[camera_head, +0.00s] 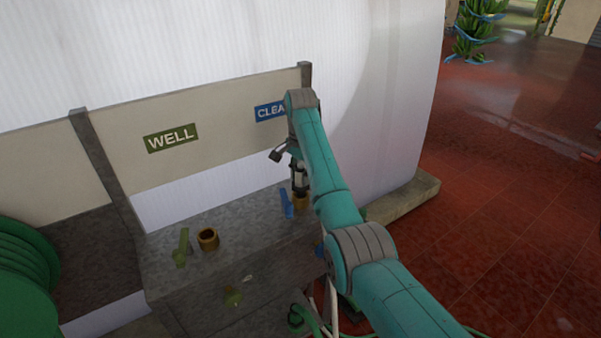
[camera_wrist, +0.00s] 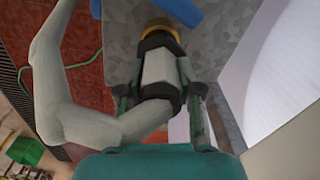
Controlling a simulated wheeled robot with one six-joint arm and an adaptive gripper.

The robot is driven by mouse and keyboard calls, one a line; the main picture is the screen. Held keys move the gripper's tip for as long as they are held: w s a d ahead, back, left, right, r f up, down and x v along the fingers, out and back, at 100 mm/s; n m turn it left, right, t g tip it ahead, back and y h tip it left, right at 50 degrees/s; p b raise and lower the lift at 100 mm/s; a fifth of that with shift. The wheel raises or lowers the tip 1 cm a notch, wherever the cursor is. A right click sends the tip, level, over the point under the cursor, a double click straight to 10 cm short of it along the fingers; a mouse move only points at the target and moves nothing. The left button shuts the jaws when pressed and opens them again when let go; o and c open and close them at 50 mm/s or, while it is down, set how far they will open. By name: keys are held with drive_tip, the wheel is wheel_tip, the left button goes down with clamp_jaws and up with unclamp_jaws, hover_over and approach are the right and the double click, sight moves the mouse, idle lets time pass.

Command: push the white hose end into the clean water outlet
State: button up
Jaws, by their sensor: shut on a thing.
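My gripper (camera_head: 299,176) is at the grey bench, under the blue sign beginning "CLEA" (camera_head: 269,111). In the wrist view its fingers (camera_wrist: 160,96) are shut on the white hose end (camera_wrist: 157,68), which has dark collars. The white hose (camera_wrist: 50,80) bends away to the left. The brass clean water outlet (camera_wrist: 161,32) is directly beyond the hose end's tip. The tip meets or overlaps the outlet's ring; I cannot tell how deep it sits. In the head view the outlet (camera_head: 301,202) shows just below my gripper, beside a blue lever (camera_head: 286,204).
A second brass outlet (camera_head: 208,239) with a green lever (camera_head: 182,248) stands left on the bench (camera_head: 245,235), under the green "WELL" sign (camera_head: 171,138). A green hose reel (camera_head: 25,285) is at far left. Red tiled floor (camera_head: 490,180) lies open at right.

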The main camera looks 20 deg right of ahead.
sight(301, 183)
drive_tip(key=shift+f, duration=1.35)
drive_tip(key=shift+f, duration=0.3)
idle(0.3)
drive_tip(key=o, duration=1.2)
